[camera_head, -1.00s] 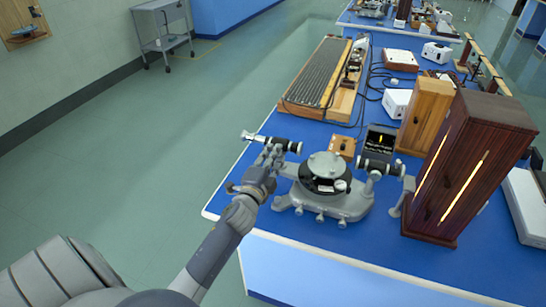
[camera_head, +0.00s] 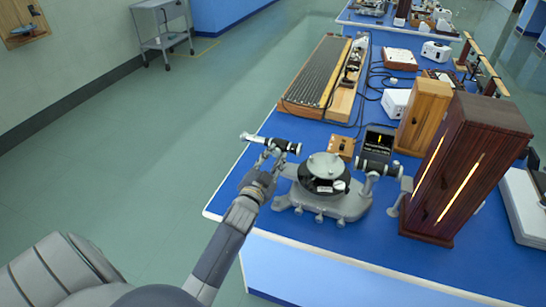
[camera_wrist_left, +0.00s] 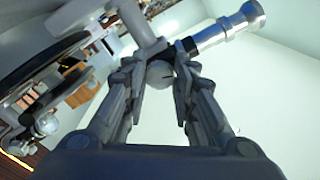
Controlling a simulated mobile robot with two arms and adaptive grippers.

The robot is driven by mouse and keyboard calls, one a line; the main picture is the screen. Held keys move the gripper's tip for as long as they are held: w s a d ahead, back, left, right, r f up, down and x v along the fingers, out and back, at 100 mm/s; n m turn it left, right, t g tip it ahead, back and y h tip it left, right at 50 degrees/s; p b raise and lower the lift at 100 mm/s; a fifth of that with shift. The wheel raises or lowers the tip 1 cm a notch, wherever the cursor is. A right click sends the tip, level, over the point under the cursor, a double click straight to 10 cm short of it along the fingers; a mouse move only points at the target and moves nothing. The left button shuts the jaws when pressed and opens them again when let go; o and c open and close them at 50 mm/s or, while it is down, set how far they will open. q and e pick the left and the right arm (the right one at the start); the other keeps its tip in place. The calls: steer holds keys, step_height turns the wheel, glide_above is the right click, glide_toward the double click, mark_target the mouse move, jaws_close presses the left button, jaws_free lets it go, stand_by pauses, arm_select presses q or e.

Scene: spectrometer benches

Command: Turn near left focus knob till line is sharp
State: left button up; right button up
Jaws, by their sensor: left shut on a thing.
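The grey spectrometer (camera_head: 325,178) stands near the front left corner of the blue bench, with a round table on top. Its left telescope tube (camera_head: 272,143) points out to the left; its silver eyepiece end (camera_wrist_left: 240,20) shows in the left wrist view. My left gripper (camera_head: 270,160) is at the underside of this tube. In the left wrist view my gripper (camera_wrist_left: 160,84) has its fingers closed on a round grey focus knob (camera_wrist_left: 159,72). A small dark screen (camera_head: 379,141) behind the spectrometer shows a short yellow vertical line; its sharpness is hard to judge at this size.
A tall dark wooden lamp box (camera_head: 468,165) with glowing slits stands close on the right. A lighter wooden box (camera_head: 425,115), a small wooden block (camera_head: 342,147) and a long ribbed wooden board (camera_head: 318,75) are behind.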

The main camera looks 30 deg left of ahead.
arm_select(q)
steer(key=shift+f+n, duration=0.1)
steer(key=shift+n, duration=0.3)
steer(key=o, duration=1.1)
steer(key=shift+c, duration=0.2)
steer(key=v, duration=1.2)
